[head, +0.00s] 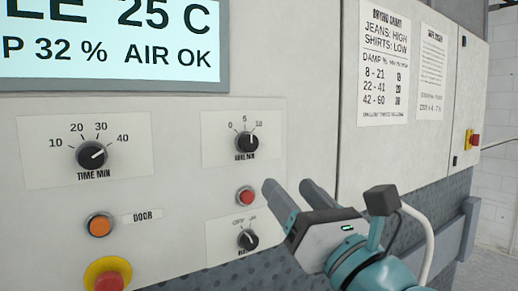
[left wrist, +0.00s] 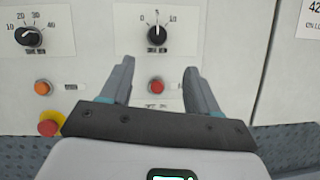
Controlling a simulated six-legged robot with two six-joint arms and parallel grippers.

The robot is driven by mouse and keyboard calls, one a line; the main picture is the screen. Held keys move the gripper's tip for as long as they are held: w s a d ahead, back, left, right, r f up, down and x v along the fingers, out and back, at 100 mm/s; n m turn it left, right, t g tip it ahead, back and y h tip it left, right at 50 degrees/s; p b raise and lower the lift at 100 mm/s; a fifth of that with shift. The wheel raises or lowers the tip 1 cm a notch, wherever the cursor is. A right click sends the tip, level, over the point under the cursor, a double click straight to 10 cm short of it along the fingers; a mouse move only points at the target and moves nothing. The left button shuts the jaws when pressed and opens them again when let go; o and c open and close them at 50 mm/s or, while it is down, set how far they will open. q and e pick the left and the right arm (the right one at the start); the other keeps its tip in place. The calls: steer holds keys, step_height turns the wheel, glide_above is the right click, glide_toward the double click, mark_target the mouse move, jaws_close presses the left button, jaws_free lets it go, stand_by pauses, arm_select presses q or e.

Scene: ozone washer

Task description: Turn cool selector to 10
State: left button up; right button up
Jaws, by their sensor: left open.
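The cool selector (head: 246,142) is a black round knob with a white pointer line on a white plate marked 0, 5 and 10. It also shows in the left wrist view (left wrist: 157,37), where its pointer looks roughly upward, near the 5. The small label under it is hard to read. My left gripper (head: 288,184) is open and empty, below and right of the knob in the head view and apart from it. In the left wrist view its two fingers (left wrist: 158,68) are spread below the knob, with a red button (left wrist: 156,86) visible between them.
A time knob (head: 91,155) marked 10 to 40 is at left, above an orange door button (head: 99,225) and a red emergency stop (head: 108,278). A smaller lower selector (head: 247,240) is close to my gripper. A display (head: 110,40) is above. Paper charts (head: 384,65) hang at right.

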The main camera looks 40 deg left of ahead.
mark_target(251, 146)
arm_select(q)
steer(key=p+x, duration=0.2)
steer(key=x, duration=0.3)
steer(key=p+x, duration=0.2)
steer(key=x, duration=0.4)
steer(key=shift+s+a+r, duration=0.15)
steer(key=shift+a+r, duration=0.25)
steer(key=shift+a, duration=0.3)
steer(key=shift+w+f, duration=0.1)
steer(key=shift+w, duration=0.25)
steer(key=shift+s, duration=0.15)
steer(key=c, duration=0.8)
steer(key=shift+c, duration=1.2)
